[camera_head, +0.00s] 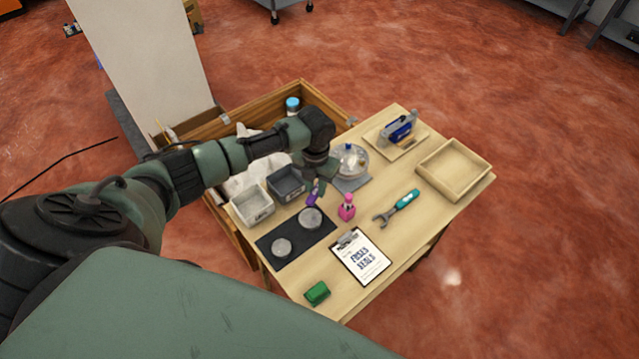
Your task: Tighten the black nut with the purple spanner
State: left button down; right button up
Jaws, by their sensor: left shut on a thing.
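My left gripper (317,183) points down over the middle of the table, left of the clear domed dispenser (352,160). It is shut on a small purple thing, which I take to be the purple spanner (313,197); only a short part of it shows and the gripper hides the rest. It is above or beside the far edge of a black mat, and I cannot tell its height. I cannot make out the black nut. My right gripper is not in view.
A teal-handled spanner (405,201), pink bottle (347,208), clipboard (361,258) and green block (317,292) lie nearby. Two round discs rest on the black mat (300,233). Grey bins (252,207) stand left. A wooden tray (453,170) stands right.

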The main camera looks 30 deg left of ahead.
pick_arm(q)
jog(key=shift+a, duration=0.1)
dwell(0.3)
jog(key=shift+w+a+m+b, duration=0.1)
jog(key=shift+a+m+b, duration=0.5)
jog(key=shift+a+m, duration=0.65)
